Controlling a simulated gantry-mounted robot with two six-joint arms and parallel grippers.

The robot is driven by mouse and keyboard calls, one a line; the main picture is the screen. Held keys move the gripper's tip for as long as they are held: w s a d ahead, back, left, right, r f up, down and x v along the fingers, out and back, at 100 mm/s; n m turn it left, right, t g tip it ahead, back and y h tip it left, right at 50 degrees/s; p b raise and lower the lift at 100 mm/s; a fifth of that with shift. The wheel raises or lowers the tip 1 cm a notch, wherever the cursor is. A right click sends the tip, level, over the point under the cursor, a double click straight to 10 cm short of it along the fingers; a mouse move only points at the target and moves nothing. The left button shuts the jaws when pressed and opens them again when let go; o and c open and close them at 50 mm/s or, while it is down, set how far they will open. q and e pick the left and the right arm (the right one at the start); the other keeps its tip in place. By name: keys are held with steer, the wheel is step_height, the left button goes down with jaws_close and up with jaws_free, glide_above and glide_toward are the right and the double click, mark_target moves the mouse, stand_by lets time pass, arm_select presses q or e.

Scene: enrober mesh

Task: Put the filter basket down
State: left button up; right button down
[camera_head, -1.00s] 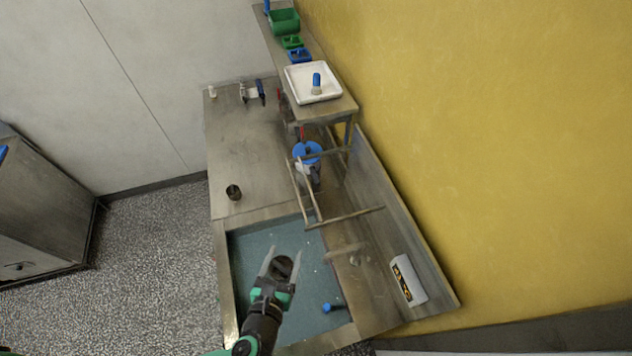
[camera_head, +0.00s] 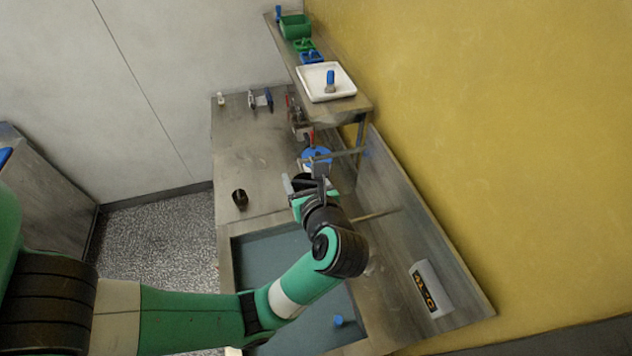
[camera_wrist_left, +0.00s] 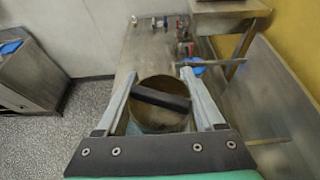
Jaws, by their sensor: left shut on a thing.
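The filter basket, a round metal cylinder with a dark bar across its opening, is between the fingers in the left wrist view (camera_wrist_left: 158,118). My left gripper (camera_wrist_left: 160,76) is shut on it. In the head view my left gripper (camera_head: 305,184) is over the bench by the metal frame, just in front of a blue round item (camera_head: 316,156). The arm and fingers hide most of the basket there, and I cannot tell whether it touches anything below. My right gripper is not in view.
A small dark cup (camera_head: 240,199) stands on the bench (camera_head: 245,150), left of my gripper. A shelf holds a white tray (camera_head: 314,93) and green and blue bins (camera_head: 295,28). A sunken basin (camera_head: 262,262) is in front. The left bench top is mostly clear.

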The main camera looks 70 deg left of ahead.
arm_select(q)
steer(key=w+a+f, duration=0.6)
steer(key=a+f, duration=0.4)
steer(key=f, duration=0.2)
steer(key=shift+w+a+f+p, duration=0.2)
steer(key=shift+w+a+p, duration=0.05)
steer(key=shift+w+p, duration=0.1)
steer(key=shift+f, duration=0.25)
steer(key=o, duration=1.5)
steer(key=shift+r, duration=0.1)
